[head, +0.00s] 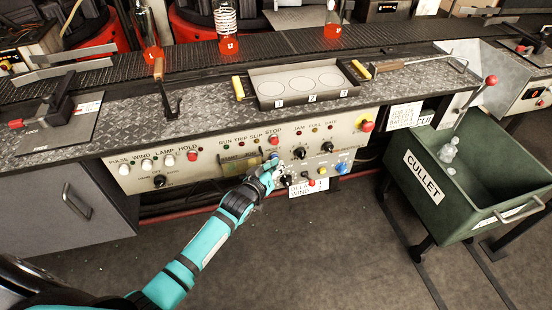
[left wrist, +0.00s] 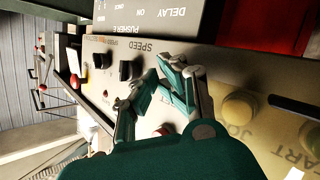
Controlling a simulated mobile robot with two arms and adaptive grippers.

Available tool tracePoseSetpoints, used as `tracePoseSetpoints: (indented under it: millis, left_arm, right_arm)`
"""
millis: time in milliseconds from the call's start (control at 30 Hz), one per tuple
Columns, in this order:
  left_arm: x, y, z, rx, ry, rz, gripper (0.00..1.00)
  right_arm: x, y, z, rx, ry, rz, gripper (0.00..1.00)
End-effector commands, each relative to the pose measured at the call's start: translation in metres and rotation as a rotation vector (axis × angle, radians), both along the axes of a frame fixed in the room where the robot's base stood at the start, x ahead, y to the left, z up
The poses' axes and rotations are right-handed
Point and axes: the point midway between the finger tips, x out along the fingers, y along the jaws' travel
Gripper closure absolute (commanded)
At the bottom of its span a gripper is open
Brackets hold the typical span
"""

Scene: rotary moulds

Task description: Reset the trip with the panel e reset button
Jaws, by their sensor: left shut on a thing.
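The control panel (head: 205,165) runs along the front of the bench, with a trip lamp and a red stop button (head: 273,141) in its middle. My left gripper (head: 270,164) is at the panel face, just below the stop button, where small blue reset lettering shows. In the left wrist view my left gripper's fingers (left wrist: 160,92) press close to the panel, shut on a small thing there. It appears to be the reset button, but the fingers mostly hide it. My right gripper is in neither view.
Black knobs (head: 327,147) and a red-and-yellow emergency button (head: 367,126) lie to the right. A black tray (head: 300,103) with three discs sits on the bench above. A green cullet bin (head: 405,165) stands at the right. The floor in front is clear.

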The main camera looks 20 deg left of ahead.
Motion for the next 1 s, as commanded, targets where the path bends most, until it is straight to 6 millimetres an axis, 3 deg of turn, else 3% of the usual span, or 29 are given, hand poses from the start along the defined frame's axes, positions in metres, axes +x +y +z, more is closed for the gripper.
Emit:
tracePoseSetpoints:
  millis: [367,1000]
  left_arm:
    - [-0.004,-0.001,0.002,0.001,0.0,0.002,1.0]
    - [-0.051,-0.034,0.001,-0.001,0.002,0.0,1.0]
  right_arm:
    - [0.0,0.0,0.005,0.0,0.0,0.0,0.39]
    - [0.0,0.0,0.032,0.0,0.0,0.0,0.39]
